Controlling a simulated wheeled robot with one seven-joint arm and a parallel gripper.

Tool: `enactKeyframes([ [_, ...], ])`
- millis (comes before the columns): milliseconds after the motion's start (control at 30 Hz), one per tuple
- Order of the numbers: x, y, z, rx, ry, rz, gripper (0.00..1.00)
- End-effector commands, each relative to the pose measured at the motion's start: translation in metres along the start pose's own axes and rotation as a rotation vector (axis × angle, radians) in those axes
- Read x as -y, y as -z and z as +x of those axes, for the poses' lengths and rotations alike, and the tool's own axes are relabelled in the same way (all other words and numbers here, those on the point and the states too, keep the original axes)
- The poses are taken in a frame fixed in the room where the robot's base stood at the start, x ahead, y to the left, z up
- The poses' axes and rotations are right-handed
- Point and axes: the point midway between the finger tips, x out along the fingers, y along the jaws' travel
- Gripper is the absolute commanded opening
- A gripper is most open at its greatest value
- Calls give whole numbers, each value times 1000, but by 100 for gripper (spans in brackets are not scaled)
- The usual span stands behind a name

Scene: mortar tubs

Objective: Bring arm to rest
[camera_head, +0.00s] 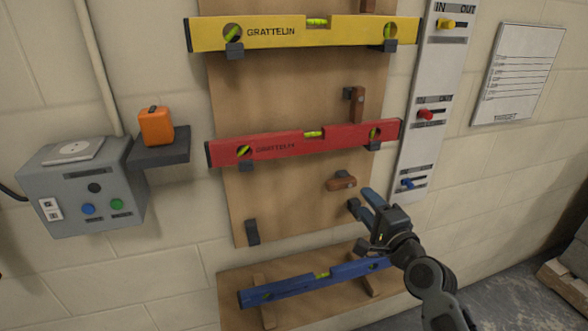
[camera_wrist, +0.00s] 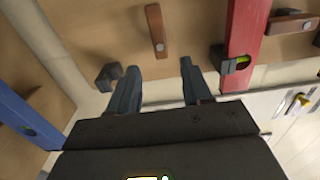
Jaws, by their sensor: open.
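My gripper (camera_head: 362,204) is at the lower right of the wooden board (camera_head: 290,195), with its fingers pointing up and left. The fingers (camera_wrist: 160,68) are apart in the wrist view, with nothing between them. A brown wooden latch (camera_head: 341,183) is close beyond the fingertips; whether they touch it I cannot tell. The blue level (camera_head: 290,287) lies on the lower board, below and left of my gripper, its right end partly behind my wrist. The red level (camera_head: 285,145) and yellow level (camera_head: 280,32) hang on black brackets above.
A black bracket (camera_head: 252,232) on the board is empty. A slider panel (camera_head: 432,80) with yellow, red and blue knobs is right of the board. A grey control box (camera_head: 70,190) and a shelf (camera_head: 165,150) with an orange object are left.

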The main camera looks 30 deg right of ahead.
Motion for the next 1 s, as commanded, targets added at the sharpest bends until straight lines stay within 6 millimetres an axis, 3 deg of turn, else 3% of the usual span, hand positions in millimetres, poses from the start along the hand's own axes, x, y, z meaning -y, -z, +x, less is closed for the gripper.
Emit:
enactKeyframes([
  [233, -4, -2, -5, 1, -7, -18, 49],
  [367, -22, -14, -34, 8, -38, -117, 49],
  [533, -50, -38, -101, 38, -93, -358, 49],
  [700, -63, -61, -173, 91, -126, -615, 49],
  [1000, -51, -91, -292, 221, -124, -1048, 49],
])
